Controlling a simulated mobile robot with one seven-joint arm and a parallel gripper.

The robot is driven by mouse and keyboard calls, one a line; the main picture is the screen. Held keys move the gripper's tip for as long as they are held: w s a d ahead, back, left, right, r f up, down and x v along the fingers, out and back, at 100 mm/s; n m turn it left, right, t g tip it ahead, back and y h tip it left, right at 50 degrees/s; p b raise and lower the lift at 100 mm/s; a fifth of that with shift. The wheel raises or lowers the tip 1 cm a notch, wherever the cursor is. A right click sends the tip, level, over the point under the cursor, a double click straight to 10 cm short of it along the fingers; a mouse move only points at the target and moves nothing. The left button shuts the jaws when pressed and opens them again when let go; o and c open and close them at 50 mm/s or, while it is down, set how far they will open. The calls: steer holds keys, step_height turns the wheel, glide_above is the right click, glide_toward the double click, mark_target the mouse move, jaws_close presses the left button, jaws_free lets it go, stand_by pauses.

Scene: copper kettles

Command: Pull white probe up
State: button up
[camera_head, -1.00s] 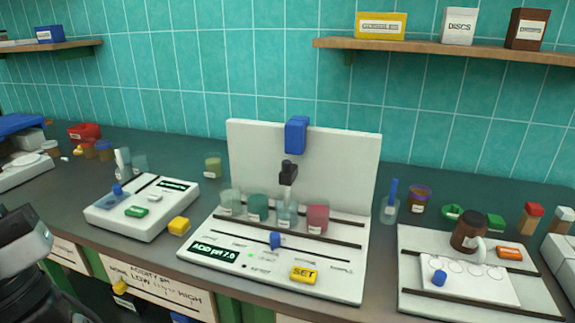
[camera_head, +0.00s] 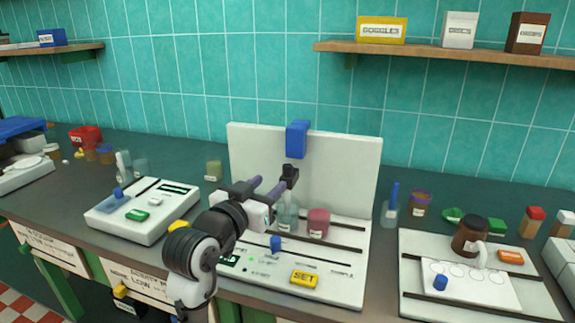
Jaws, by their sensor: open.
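The central pH station has a white upright back panel (camera_head: 340,165) with a blue block (camera_head: 297,138) at its top. A dark probe head (camera_head: 290,173) stands in front of the panel, above a clear beaker (camera_head: 287,218). I cannot clearly make out a white shaft below the head. My gripper (camera_head: 272,184) is open, with its dark purple fingers reaching toward the probe head. The right finger's tip overlaps the head in view; I cannot tell whether they touch. My arm hides the left beakers and part of the display.
A pink beaker (camera_head: 318,222) stands close to the right of the clear one. A blue slider knob (camera_head: 275,243) and a yellow SET button (camera_head: 304,278) are on the station's front. A white device (camera_head: 142,212) stands left, and a white tray (camera_head: 535,295) right.

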mark_target(285, 169)
steer(key=p+x, duration=0.2)
steer(key=x, duration=0.8)
jaws_close()
